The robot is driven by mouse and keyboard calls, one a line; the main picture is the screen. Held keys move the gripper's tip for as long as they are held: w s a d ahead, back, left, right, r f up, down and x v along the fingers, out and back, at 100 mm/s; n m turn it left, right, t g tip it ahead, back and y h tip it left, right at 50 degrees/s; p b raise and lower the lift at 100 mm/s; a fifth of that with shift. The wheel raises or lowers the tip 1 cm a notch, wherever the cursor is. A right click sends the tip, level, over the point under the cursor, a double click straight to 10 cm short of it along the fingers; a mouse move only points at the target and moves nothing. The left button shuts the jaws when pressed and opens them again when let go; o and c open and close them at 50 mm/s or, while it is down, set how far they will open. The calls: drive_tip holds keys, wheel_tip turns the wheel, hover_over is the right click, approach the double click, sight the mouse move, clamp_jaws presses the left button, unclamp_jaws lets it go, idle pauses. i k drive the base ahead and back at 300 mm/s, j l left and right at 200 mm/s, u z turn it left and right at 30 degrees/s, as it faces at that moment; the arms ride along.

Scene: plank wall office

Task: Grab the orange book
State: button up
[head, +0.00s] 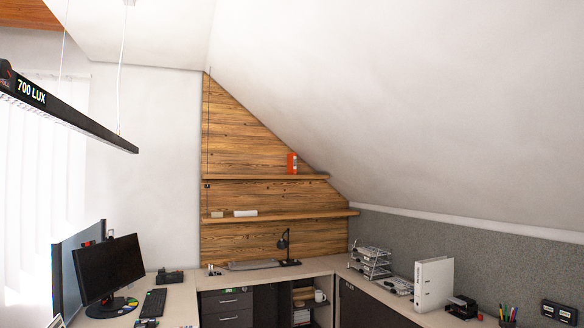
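An orange book (292,163) stands upright on the upper wooden shelf (265,178), near the shelf's right part. It is small and far off in the head view. Its spine or cover bears marks too small to read. My gripper does not show in the head view.
A lower shelf (280,216) holds a small white item (246,213). The desk (318,266) below carries a black lamp (286,248), monitors (108,267), wire trays (372,261) and a white binder (433,284). A sloped ceiling closes in on the right. A lamp bar (65,112) hangs at upper left.

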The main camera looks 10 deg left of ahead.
sight(291, 158)
drive_tip(key=i+u, duration=0.2)
drive_tip(key=i, duration=3.95)
drive_tip(key=i+u, duration=0.15)
drive_tip(key=i, duration=0.3)
drive_tip(key=i+l+u, duration=0.1)
drive_tip(key=i, duration=0.3)
drive_tip(key=i+l+u, duration=0.15)
drive_tip(key=i, duration=0.3)
drive_tip(key=i+l+u, duration=0.15)
drive_tip(key=i, duration=0.25)
